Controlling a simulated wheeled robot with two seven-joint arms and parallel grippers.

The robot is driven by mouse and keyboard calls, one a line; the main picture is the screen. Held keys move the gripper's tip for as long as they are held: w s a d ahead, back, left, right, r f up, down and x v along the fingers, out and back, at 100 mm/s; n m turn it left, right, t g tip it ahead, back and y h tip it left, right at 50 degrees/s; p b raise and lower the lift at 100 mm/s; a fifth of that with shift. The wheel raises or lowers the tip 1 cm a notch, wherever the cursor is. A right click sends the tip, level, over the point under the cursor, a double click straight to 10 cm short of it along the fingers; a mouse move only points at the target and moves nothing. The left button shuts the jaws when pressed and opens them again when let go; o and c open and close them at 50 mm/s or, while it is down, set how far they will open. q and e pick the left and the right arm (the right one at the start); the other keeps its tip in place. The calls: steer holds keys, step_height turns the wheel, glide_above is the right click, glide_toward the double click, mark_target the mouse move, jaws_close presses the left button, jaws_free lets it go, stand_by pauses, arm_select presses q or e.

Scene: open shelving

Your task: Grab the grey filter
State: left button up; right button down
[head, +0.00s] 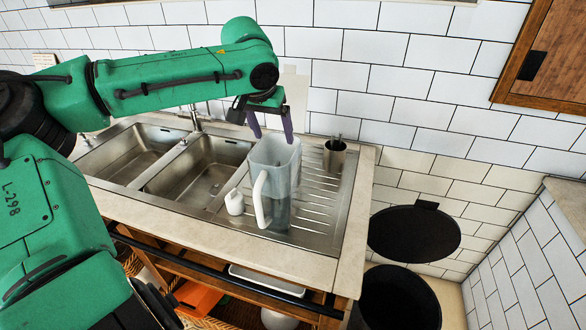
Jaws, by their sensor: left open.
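The grey filter (284,182) is a tall, translucent pitcher with a white handle (262,200) on its front left side. It stands upright on the ribbed metal drainboard (322,208), right of the sink basins. My left gripper (273,139) is at the top of the filter in the head view, with its two dark fingers pointing down and spread apart. It is open and holds nothing. I cannot tell whether the fingertips touch the filter's rim. My right gripper is not in view.
A small white item (234,203) stands left of the handle. A metal cup (335,154) with utensils stands behind right. The faucet (195,119) rises behind the two basins (205,170). A black bin (398,300) and round lid (413,234) are right of the counter.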

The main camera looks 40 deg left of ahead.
mark_target(277, 164)
arm_select(q)
steer(key=x, duration=0.4)
steer(key=s+p+x, duration=0.1)
steer(key=x, duration=0.2)
steer(key=s+p+x, duration=0.1)
steer(key=x, duration=0.3)
steer(key=shift+w+a+f, duration=0.1)
steer(key=shift+w+f, duration=0.1)
steer(key=shift+f, duration=0.5)
steer(key=shift+a+f, duration=0.1)
steer(key=shift+f, duration=0.25)
steer(key=shift+w, duration=0.1)
steer(key=c, duration=1.2)
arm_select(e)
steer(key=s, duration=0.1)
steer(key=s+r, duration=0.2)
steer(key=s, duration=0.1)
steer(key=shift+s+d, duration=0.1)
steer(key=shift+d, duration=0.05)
arm_select(q)
steer(key=shift+r, duration=0.1)
